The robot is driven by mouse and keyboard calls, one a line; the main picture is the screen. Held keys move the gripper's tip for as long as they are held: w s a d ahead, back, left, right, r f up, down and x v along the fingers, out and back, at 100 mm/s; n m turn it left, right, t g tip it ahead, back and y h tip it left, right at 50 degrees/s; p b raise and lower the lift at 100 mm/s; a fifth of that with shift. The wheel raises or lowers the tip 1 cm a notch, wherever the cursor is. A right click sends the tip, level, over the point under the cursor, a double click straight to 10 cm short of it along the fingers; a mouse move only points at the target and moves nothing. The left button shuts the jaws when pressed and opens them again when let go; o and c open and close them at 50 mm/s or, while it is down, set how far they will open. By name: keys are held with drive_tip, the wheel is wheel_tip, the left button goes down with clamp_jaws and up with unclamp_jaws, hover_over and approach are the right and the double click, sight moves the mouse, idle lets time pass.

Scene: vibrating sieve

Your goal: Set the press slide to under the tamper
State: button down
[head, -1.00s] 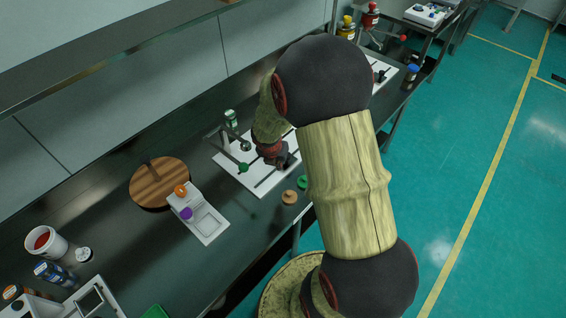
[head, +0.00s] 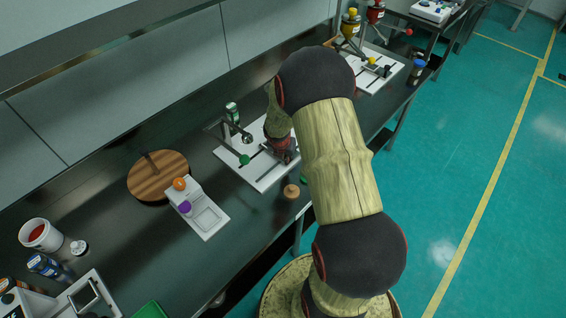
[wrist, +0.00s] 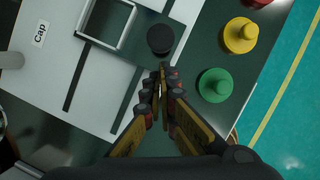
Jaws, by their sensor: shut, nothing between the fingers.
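The press has a white base (head: 232,160) with dark slots. In the head view a lever with a green ball (head: 244,160) and a dark upright arm, probably the tamper (head: 247,138), stand over it. In the wrist view the press slide (wrist: 150,19) is a dark plate with a square metal frame (wrist: 105,30) and a round black knob (wrist: 160,38), lying across the slotted base. My gripper (wrist: 163,70) is shut and empty, its tips just below the knob in the picture. In the head view my gripper (head: 284,156) is over the base's right part; my arm hides the slide there.
Yellow (wrist: 240,35) and green (wrist: 215,85) knobbed discs lie beside the base, near the bench edge. A tan disc (head: 291,191) shows in the head view. A white tray (head: 207,218) and round wooden board (head: 146,185) stand left.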

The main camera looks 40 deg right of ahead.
drive_tip(key=shift+w+d, duration=0.15)
drive_tip(key=shift+d, duration=0.15)
